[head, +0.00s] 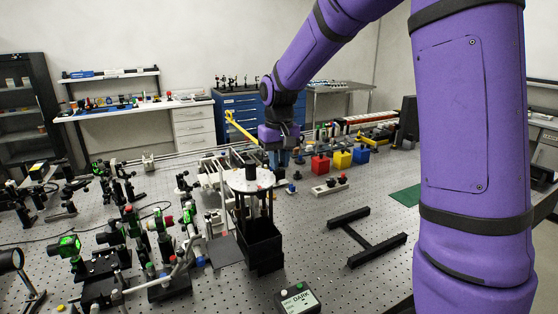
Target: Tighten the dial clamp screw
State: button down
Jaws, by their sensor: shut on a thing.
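The round pale dial (250,181) lies flat on top of a black open-framed instrument (262,240) in the middle of the bench. A black cylinder (251,172) stands on the dial. My gripper (274,169) comes down from above at the dial's right rear edge, with its fingers pointing down. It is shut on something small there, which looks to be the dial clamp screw. The screw itself is hidden by the fingers. From this distance I cannot see its shape or how far it is turned.
Green-lit optical mounts (66,247) crowd the left. Red (320,164), yellow (342,159) and blue (361,155) blocks stand right of my gripper. A yellow bar (240,128) shows beside my wrist. A black H-shaped frame (367,238) lies front right. Bare perforated bench surrounds it.

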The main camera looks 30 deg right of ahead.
jog(key=m, duration=0.5)
jog(key=shift+m, duration=0.3)
jog(key=m, duration=0.4)
jog(key=shift+m, duration=0.3)
jog(key=m, duration=0.5)
jog(key=shift+m, duration=2.5)
jog(key=c, duration=1.1)
grip_release()
jog(key=shift+r, duration=0.15)
notch_tip(320, 180, up, 11)
jog(key=shift+f, duration=0.2)
